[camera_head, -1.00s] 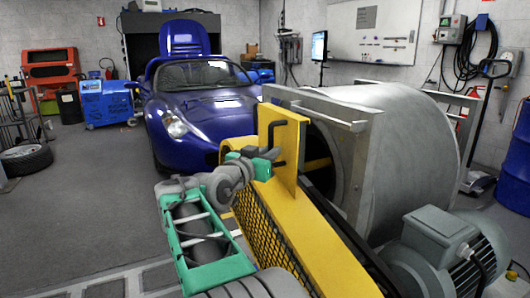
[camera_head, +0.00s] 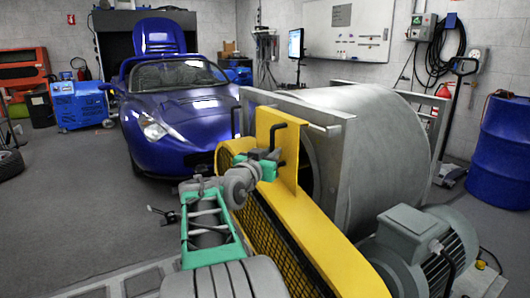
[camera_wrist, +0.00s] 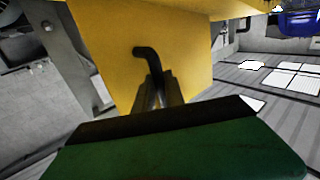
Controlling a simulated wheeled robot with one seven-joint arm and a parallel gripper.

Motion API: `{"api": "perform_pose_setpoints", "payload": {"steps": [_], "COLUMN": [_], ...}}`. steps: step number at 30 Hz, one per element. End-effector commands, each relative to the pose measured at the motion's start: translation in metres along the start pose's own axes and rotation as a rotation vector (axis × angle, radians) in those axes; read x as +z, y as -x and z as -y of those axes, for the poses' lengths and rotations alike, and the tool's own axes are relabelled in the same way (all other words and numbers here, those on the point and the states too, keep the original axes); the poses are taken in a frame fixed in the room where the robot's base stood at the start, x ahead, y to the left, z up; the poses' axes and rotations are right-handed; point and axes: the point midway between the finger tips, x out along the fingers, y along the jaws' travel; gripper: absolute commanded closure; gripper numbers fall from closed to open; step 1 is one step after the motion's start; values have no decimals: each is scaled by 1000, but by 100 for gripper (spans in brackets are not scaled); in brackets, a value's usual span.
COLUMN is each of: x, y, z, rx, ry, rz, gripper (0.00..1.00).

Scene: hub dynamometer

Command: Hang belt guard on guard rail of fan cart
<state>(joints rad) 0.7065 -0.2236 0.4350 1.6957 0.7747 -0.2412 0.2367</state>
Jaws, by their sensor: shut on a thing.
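The yellow belt guard (camera_head: 312,238) has a mesh side and a raised end plate with black handles. It stands in front of the fan cart in the head view, and its yellow plate (camera_wrist: 130,60) fills the upper wrist view. My gripper (camera_head: 274,164) is at the upright plate. In the wrist view its fingers (camera_wrist: 158,95) are closed around a black bent handle (camera_wrist: 146,56) of the guard. The fan cart (camera_head: 395,150) has a large grey round housing with a square frame. A grey rail (camera_head: 300,118) runs along its top near the plate. I cannot tell whether the guard touches it.
A grey motor (camera_head: 420,250) sits at the lower right, close to the guard. A blue sports car (camera_head: 180,110) stands behind. A blue drum (camera_head: 503,150) is at the right.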

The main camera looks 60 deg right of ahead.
Motion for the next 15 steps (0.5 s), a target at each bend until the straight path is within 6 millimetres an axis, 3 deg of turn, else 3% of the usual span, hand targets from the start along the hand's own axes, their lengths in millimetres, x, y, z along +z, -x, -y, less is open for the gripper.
{"api": "perform_pose_setpoints", "payload": {"steps": [1, 15], "x": [-7, -9], "y": [-3, -34], "z": [-3, -24], "rx": [2, 2], "ry": [-4, -5], "rz": [-9, -10], "gripper": [100, 100]}}
